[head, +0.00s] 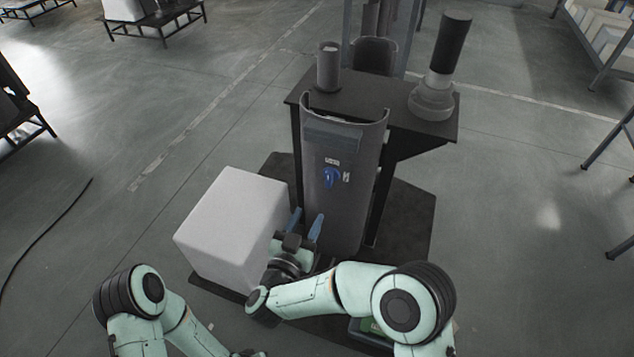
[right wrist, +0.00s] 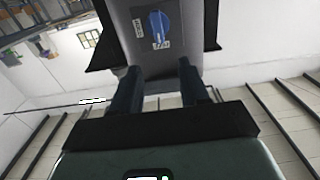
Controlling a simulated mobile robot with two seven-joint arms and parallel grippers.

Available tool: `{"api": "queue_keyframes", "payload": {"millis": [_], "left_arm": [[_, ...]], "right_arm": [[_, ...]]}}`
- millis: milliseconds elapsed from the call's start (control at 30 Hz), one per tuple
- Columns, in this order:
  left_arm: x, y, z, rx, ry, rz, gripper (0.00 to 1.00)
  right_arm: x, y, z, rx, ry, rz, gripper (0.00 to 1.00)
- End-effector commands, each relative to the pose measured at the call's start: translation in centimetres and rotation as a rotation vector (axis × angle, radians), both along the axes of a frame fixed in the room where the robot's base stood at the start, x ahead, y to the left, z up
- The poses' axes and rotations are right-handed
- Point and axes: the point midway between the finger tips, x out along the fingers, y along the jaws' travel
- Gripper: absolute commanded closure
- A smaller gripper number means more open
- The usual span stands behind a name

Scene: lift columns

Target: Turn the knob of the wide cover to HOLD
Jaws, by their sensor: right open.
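The wide cover (head: 325,215) is a grey curved shell standing upright, and it also fills the top middle of the right wrist view (right wrist: 184,52). Its blue knob (head: 331,178) sits on the front face; in the right wrist view the knob (right wrist: 159,25) has its grip bar roughly upright. One pale label (head: 332,161) is above the knob and another (head: 346,177) is to its right; their lettering is too small to read. My right gripper (head: 307,217) is open and empty, below the knob and apart from it. My left gripper is out of view.
A white block (head: 232,220) stands left of the cover, close to my right gripper. A dark table (head: 375,95) behind the cover carries a grey cylinder (head: 328,68) and a dark-topped column (head: 440,70). Open floor lies to the left.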

Motion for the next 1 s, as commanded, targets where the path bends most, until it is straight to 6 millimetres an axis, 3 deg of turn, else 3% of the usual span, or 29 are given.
{"api": "queue_keyframes", "payload": {"millis": [167,600,800,1000], "left_arm": [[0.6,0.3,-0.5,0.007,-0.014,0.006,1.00],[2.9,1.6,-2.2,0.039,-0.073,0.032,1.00],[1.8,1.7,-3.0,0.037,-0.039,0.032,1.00],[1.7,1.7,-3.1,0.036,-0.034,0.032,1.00]], "right_arm": [[2.2,-0.9,0.0,0.001,-0.003,-0.006,0.55],[10.5,-3.6,-0.1,0.001,-0.001,-0.003,0.55],[12.2,-4.0,-0.1,0.000,0.001,0.000,0.55],[12.5,-4.1,0.0,-0.001,0.000,0.001,0.55]]}}
